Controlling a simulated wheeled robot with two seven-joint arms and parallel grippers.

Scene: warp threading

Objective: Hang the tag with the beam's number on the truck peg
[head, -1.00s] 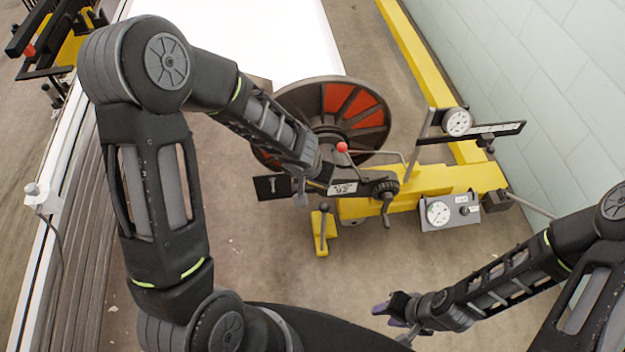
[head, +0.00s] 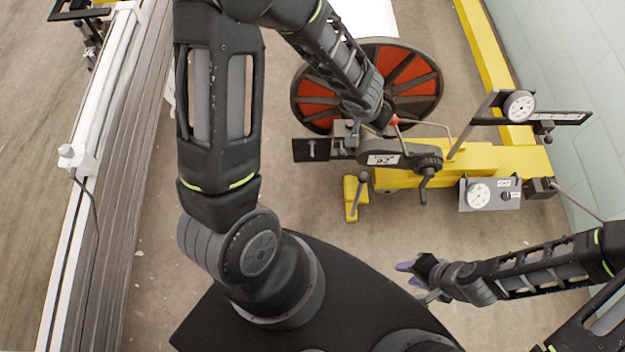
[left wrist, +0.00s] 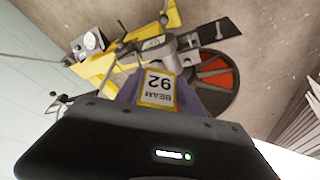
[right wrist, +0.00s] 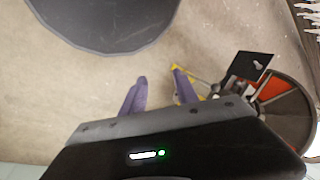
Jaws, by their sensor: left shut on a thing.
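A white tag with a yellow border (left wrist: 158,87) reads BEAM 92 in the left wrist view, upside down there. My left gripper (left wrist: 160,98) is shut on it, with purple fingers on both sides. In the head view the left gripper is above the truck's dark arm, and its fingertips are mostly hidden.
The beam's red and black flange (head: 418,82) stands behind the truck arm. A white rail (head: 75,215) runs along the left. Floor in front of the truck is clear.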

